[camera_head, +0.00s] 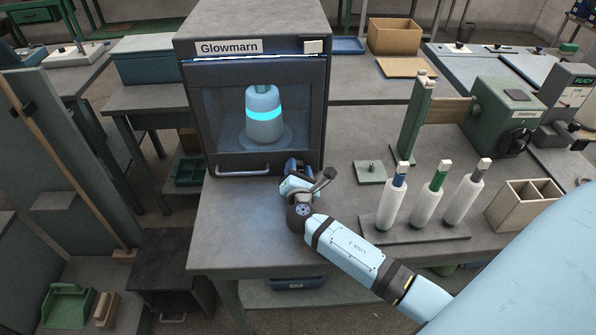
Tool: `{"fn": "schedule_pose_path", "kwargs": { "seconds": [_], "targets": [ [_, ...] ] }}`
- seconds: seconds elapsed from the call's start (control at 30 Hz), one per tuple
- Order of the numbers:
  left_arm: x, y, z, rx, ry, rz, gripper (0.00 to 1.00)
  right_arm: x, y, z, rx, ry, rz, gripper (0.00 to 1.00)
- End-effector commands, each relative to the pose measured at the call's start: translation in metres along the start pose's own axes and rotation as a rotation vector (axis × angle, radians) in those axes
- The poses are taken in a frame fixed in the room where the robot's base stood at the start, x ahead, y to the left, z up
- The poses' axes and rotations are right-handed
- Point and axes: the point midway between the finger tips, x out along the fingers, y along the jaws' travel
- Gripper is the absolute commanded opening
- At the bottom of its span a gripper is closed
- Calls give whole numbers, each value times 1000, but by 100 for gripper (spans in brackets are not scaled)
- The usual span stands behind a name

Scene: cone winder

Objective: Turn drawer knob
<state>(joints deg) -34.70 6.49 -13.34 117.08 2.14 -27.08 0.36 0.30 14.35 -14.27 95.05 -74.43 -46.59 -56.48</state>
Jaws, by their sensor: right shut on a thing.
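My right gripper (292,167) is at the lower right front of the dark cabinet labelled Glowmarn (315,120). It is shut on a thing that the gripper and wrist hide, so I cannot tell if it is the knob. No drawer knob shows clearly. The cabinet's glass front is closed over a blue cone-shaped bobbin (263,128) with a glowing band. A pale bar handle (243,170) runs along the bottom of the cabinet front, left of my gripper. My left gripper is out of view.
Three white spools (428,208) stand upright on a dark tray (410,233), right of my forearm. A wooden divided box (524,206) is at the right. A green winder machine (505,115) stands behind. The grey tabletop is bare left of my wrist.

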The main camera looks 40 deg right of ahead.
Motion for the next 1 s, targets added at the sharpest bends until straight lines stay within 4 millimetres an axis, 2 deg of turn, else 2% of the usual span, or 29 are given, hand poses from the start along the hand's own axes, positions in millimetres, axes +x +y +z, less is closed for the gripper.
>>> {"fn": "schedule_pose_path", "kwargs": {
  "seconds": [0.37,0.4,0.5,0.83,1.0],
  "targets": [
    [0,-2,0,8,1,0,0,0,0,1,4,-1,1,19],
    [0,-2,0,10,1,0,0,0,0,1,4,-1,1,49],
    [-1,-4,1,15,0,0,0,0,0,1,3,-1,0,68],
    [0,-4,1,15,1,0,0,-4,0,0,3,1,0,68],
    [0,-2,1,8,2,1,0,-27,-1,-1,3,2,-1,68]
  ]
}}
